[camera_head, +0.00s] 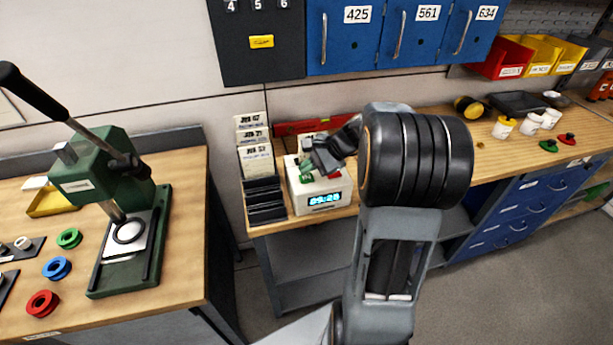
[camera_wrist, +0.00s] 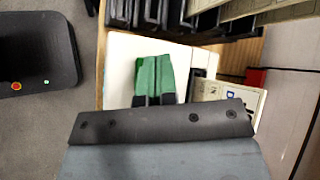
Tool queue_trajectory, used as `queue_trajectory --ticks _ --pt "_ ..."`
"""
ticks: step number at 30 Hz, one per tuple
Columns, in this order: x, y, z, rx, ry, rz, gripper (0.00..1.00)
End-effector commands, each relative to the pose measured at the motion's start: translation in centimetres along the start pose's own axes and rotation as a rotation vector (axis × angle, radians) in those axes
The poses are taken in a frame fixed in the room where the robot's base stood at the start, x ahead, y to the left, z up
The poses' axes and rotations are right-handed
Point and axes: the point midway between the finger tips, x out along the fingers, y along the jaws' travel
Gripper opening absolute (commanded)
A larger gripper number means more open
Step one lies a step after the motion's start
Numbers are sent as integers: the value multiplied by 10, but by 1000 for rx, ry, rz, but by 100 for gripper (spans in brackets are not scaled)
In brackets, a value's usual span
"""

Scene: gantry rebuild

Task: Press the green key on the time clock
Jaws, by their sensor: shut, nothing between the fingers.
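The time clock (camera_head: 322,197) is a pale box with a lit display at the left end of the far bench. A green key (camera_head: 306,178) shows on its top, left of a red key (camera_head: 335,174). My gripper (camera_head: 312,165) is shut and empty, its green fingers reaching down over the clock's top from the right, right by the green key. In the wrist view the fingers (camera_wrist: 155,62) lie side by side over the pale clock top (camera_wrist: 121,70). They cover most of the key there, and I cannot tell whether they touch it.
A black card rack (camera_head: 265,200) with time cards (camera_head: 256,155) stands close to the left of the clock. A green press (camera_head: 130,235) stands on the left bench. Blue lockers (camera_head: 410,35) hang above. A gap of floor separates the benches.

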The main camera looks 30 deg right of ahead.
Motion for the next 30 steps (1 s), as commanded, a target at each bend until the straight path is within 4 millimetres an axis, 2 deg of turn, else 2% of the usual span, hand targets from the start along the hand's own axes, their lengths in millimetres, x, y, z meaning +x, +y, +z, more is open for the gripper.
queue_trajectory --ticks 8,21,30 --pt "-6 -4 4 0 0 -1 0" --pt "-34 -25 25 -1 1 0 0" --pt "-35 -25 26 0 0 0 0"
